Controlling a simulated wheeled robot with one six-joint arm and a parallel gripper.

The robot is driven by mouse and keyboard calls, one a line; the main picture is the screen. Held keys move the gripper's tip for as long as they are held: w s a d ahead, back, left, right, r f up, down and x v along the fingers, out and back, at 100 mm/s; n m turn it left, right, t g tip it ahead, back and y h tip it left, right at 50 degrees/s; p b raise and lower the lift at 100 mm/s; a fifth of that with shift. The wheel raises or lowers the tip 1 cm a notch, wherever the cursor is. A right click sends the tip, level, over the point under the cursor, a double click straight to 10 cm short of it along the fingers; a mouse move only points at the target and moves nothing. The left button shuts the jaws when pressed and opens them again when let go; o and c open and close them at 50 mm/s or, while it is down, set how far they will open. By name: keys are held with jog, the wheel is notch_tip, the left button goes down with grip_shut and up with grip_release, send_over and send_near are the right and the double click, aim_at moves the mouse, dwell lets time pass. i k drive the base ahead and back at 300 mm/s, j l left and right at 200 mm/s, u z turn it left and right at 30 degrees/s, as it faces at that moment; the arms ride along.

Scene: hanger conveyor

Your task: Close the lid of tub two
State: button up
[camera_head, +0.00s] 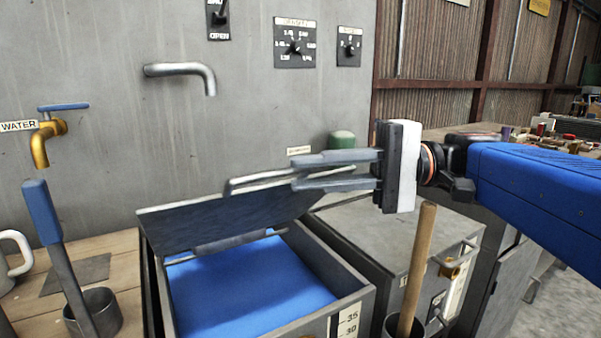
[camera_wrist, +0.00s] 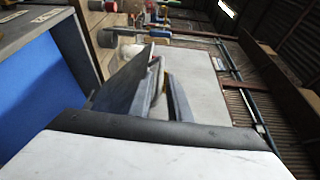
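An open grey tub (camera_head: 355,297) with blue contents (camera_head: 245,285) stands in front of the wall in the head view. Its dark lid (camera_head: 215,222) is raised and tilted, with a bar handle (camera_head: 250,181) along its upper edge. The blue contents also show at the left of the wrist view (camera_wrist: 35,85). My gripper (camera_head: 292,172) reaches in from the right at the handle. Its two fingers are apart, one above the other, with the bar seen near and between their tips. Contact with the bar cannot be told. No tub number is readable.
A second grey tub (camera_head: 375,235) with its lid down stands to the right. A wooden stick (camera_head: 415,265) rises in front of it. A blue-handled tool (camera_head: 42,212) stands in a cup at the left. A spout (camera_head: 185,70) and a brass tap (camera_head: 42,140) project from the wall.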

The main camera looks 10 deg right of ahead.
aim_at(171, 228)
jog(key=k+l+u, duration=0.25)
jog(key=k, duration=0.2)
jog(key=k+u, duration=0.3)
jog(key=k, duration=0.15)
